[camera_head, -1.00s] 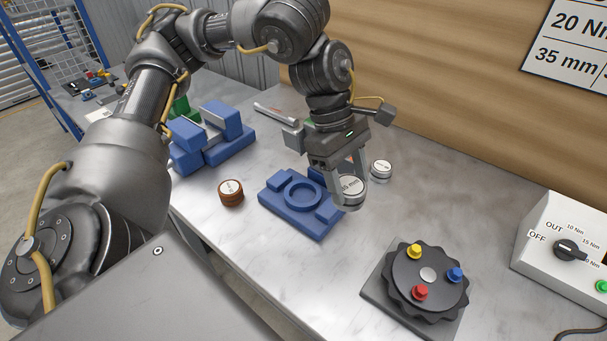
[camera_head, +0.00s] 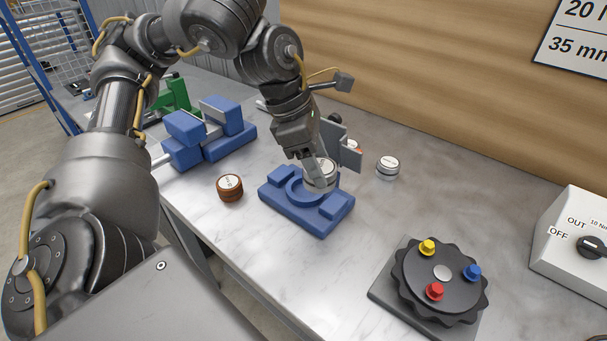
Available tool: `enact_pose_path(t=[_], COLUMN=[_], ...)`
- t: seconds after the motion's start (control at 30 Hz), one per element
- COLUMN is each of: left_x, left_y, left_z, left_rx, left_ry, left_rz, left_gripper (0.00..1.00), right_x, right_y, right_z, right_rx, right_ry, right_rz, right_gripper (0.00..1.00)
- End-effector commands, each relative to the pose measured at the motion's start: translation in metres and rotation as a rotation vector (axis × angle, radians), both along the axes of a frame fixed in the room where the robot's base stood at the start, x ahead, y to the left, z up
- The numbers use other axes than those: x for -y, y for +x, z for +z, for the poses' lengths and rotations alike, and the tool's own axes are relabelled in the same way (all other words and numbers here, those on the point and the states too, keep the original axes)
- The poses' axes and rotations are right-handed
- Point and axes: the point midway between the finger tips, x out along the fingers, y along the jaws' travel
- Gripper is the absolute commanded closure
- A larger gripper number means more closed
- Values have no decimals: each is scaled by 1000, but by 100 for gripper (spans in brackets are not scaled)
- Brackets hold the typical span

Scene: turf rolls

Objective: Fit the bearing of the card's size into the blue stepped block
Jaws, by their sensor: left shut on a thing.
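The blue stepped block (camera_head: 333,207) lies on the bench at the middle, with a round ring-shaped seat between raised ends. My left gripper (camera_head: 318,174) is shut on a silver bearing (camera_head: 322,181) with a white label on top. It holds the bearing over the back right side of the seat; I cannot tell if it touches the block. The label's text is unreadable now. The card (camera_head: 580,38) on the wooden wall at upper right reads 35 mm below a cut-off line with 20. A brown bearing (camera_head: 230,188) stands left of the block, and another silver bearing (camera_head: 388,167) stands right. My right gripper is not in view.
A black turntable (camera_head: 441,281) with yellow, blue and red knobs stands at front right. A white control box (camera_head: 572,246) with a dial stands at far right. A blue vise-like fixture (camera_head: 209,141) and a green part (camera_head: 177,95) stand at back left. The bench between block and turntable is clear.

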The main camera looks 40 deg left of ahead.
Motion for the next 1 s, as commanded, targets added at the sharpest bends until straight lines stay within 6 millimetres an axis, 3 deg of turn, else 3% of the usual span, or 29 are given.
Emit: enact_pose_path(t=[0.13,0.23,0.4,0.67,0.9,1.0], left_x=[-33,-45,-60,-65,-69,-69], left_y=[20,27,38,41,43,43], left_z=[-20,-42,-63,-69,-101,-105], left_rx=[-6,-6,-1,1,-1,2], left_ry=[-3,-2,-2,-1,-1,0], left_rz=[9,4,1,-1,-2,-1], left_gripper=[78,78,78,78,78,78], right_x=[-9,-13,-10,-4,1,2], right_y=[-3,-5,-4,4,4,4], right_z=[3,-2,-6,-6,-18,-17], right_rx=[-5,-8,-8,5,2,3], right_ry=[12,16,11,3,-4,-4], right_rz=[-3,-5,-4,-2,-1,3], right_gripper=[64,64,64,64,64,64])
